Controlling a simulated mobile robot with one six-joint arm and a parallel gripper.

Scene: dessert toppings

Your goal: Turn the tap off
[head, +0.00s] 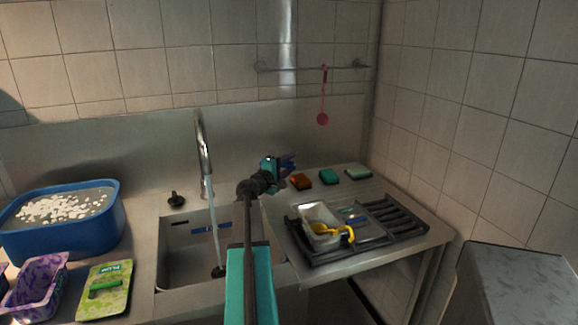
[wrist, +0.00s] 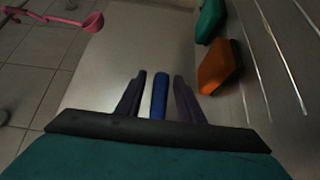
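The chrome tap (head: 204,158) stands upright behind the sink (head: 180,262) in the head view. A thin pale streak (head: 215,245) runs down below it into the sink and looks like running water. A black knob (head: 176,199) sits on the counter just left of the tap's base. My gripper (head: 289,162) is raised to the right of the tap, apart from it and pointing away. In the wrist view, its two dark fingers (wrist: 160,82) stand apart, with a blue bar between them and a gap on each side. The tap is not in the wrist view.
A blue tub (head: 110,225), a purple-patterned tub (head: 38,288) and a green packet (head: 104,292) stand left of the sink. A dark rack (head: 405,215) with a pale container (head: 318,219) and several sponges are at right. A pink ladle (head: 323,118) hangs from the wall rail.

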